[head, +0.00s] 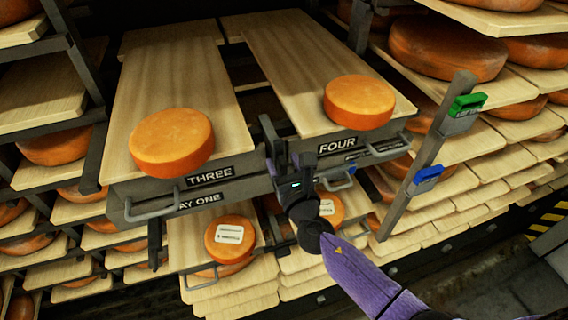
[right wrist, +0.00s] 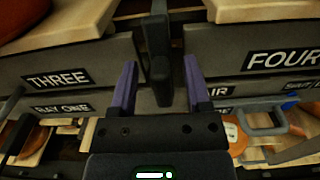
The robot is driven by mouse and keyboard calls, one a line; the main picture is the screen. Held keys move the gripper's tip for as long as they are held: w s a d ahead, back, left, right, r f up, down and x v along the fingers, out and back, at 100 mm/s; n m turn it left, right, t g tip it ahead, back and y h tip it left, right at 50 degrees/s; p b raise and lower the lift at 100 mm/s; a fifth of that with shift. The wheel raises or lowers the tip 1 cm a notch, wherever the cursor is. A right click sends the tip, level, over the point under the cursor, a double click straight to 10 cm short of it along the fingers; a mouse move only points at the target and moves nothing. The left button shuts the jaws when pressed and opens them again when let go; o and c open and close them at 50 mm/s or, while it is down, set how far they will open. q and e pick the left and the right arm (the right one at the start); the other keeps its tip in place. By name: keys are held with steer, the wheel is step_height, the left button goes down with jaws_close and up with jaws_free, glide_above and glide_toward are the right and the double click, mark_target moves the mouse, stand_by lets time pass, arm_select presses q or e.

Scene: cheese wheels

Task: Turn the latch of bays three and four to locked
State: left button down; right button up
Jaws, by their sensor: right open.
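Bay THREE's drawer (head: 120,188) and bay FOUR's drawer (head: 385,143) stand side by side. A dark latch bar (head: 268,132) sits at the gap between them and points upward. In the right wrist view the latch (right wrist: 158,50) stands upright between my purple fingers. My right gripper (head: 287,168) is open around the latch's lower part, with a finger on each side and gaps showing. Whether a finger touches it elsewhere cannot be told. My left gripper is not in view.
An orange cheese wheel (head: 172,142) sits on bay three's board and another cheese wheel (head: 358,102) on bay four's. Drawer handles (head: 150,212) stick out in front. A post at right carries a green tag (head: 466,105) and a blue tag (head: 426,180). Loaded shelves surround the bays.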

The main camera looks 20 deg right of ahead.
jaws_close()
steer(key=shift+f, duration=0.1)
steer(key=m+b, duration=0.1)
steer(key=m, duration=0.1)
steer(key=m+b, duration=0.1)
steer(key=m, duration=0.2)
steer(key=shift+d+f, duration=0.15)
steer(key=shift+d, duration=0.25)
steer(key=shift+d+f+m+b, duration=0.25)
steer(key=shift+m+b, duration=0.2)
steer(key=shift+m, duration=1.7)
steer(key=shift+d+f+m+b, duration=0.1)
steer(key=shift+f+m+b, duration=0.3)
steer(key=shift+m, duration=1.7)
steer(key=shift+d+f+m+b, duration=0.2)
steer(key=shift+m+b, duration=0.3)
steer(key=shift+m, duration=1.65)
